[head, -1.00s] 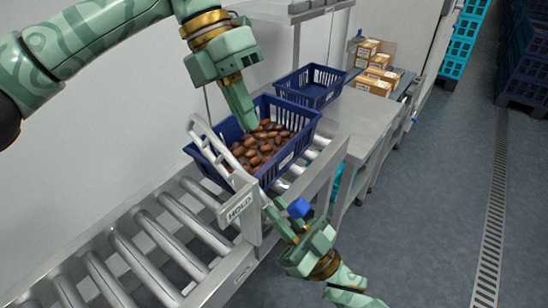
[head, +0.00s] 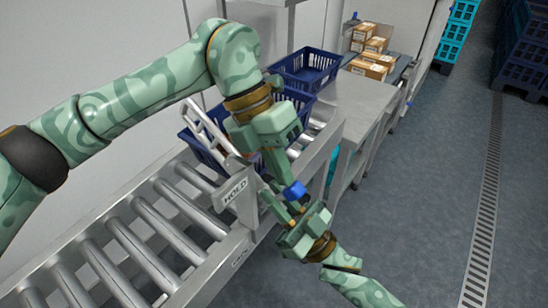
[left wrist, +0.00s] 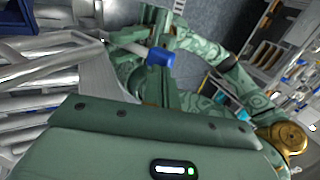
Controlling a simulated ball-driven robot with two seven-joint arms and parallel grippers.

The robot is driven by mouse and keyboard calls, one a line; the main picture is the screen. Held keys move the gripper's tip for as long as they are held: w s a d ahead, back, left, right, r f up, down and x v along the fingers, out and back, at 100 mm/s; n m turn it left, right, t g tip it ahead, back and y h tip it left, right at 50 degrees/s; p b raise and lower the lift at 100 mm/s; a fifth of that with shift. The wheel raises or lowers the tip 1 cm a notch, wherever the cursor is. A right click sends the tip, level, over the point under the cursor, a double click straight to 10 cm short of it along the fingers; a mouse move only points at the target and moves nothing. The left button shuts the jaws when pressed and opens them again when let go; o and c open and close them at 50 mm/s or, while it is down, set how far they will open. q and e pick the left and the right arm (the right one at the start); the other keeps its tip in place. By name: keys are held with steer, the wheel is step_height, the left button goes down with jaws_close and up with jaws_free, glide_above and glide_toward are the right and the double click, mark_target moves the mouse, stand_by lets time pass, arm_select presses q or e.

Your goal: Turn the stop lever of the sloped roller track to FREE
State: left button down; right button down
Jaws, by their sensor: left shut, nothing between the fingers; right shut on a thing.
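The stop lever ends in a blue knob (head: 295,190) beside the track's side rail; its pale shaft shows in the left wrist view (left wrist: 128,47). A plate reading HOLD (head: 235,193) stands at the rail. My right gripper (head: 283,208) is shut on the stop lever close to the knob, from the front right. My left gripper (head: 282,178) is shut and empty, pointing down just behind the knob; I cannot tell whether it touches it. The sloped roller track (head: 130,240) runs from lower left up to the crate. The lever's pivot is hidden.
A blue crate (head: 190,142) stands on the rollers behind a pale slanted bar frame (head: 205,125), mostly hidden by my left arm. A second blue crate (head: 307,68), a steel table (head: 360,105) and cardboard boxes (head: 368,68) lie beyond. The floor (head: 430,210) at right is clear.

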arm_select(q)
steer(key=shift+d+f, duration=0.1)
arm_select(e)
steer(key=shift+f, duration=0.15)
arm_select(q)
steer(key=shift+s+d+f+y, duration=0.3)
steer(key=shift+s+d+f, duration=0.1)
steer(key=shift+s+d, duration=0.2)
arm_select(e)
steer(key=c, duration=1.8)
jaws_free()
arm_select(q)
steer(key=shift+w+a, duration=0.1)
steer(key=shift+w, duration=0.1)
